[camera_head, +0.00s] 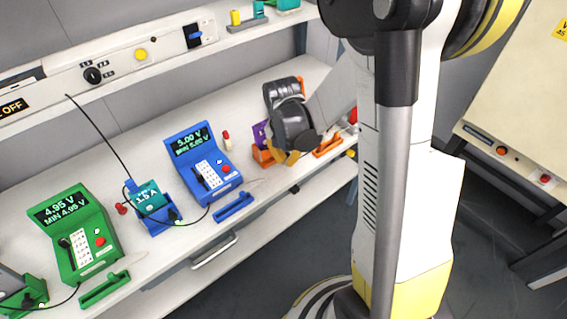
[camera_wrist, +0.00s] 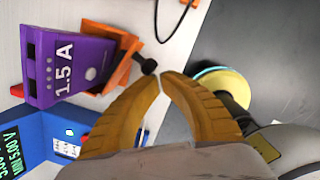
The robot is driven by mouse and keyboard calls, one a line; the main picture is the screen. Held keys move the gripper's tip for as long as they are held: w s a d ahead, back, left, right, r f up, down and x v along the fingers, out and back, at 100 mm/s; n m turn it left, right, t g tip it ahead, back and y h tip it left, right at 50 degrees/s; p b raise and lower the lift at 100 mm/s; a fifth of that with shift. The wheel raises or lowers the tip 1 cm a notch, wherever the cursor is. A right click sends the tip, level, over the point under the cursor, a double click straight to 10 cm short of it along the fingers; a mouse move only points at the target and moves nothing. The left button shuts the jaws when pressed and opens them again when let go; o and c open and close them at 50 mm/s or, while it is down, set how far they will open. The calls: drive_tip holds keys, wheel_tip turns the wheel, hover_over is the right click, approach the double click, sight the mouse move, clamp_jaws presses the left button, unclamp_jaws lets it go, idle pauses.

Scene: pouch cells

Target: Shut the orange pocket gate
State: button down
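A purple cell marked 1.5 A (camera_wrist: 68,62) sits in an orange pocket (camera_wrist: 115,78) in the wrist view. An orange gate piece (camera_wrist: 128,42) stands at an angle beside the cell, with a black knob (camera_wrist: 148,66) near it. How far the gate stands open I cannot tell. My gripper (camera_wrist: 162,77) has its yellow fingertips almost together, with nothing between them, just beside the knob. In the head view, my gripper (camera_head: 284,156) is over the orange pocket (camera_head: 262,157) and hides most of it; a bit of the purple cell (camera_head: 260,133) shows.
A blue meter (camera_head: 203,160) stands left of the orange pocket, near my gripper. A teal cell (camera_head: 148,196) in a blue pocket and a green meter (camera_head: 75,232) are farther left. An orange tray (camera_head: 328,146) lies to the right near the bench's front edge. A black cable hangs nearby.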

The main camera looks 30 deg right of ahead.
drive_tip(key=shift+w+d+f, duration=0.1)
drive_tip(key=shift+w+d, duration=0.8)
drive_tip(key=shift+w, duration=0.05)
drive_tip(key=shift+w+a, duration=0.1)
drive_tip(key=shift+w, duration=0.1)
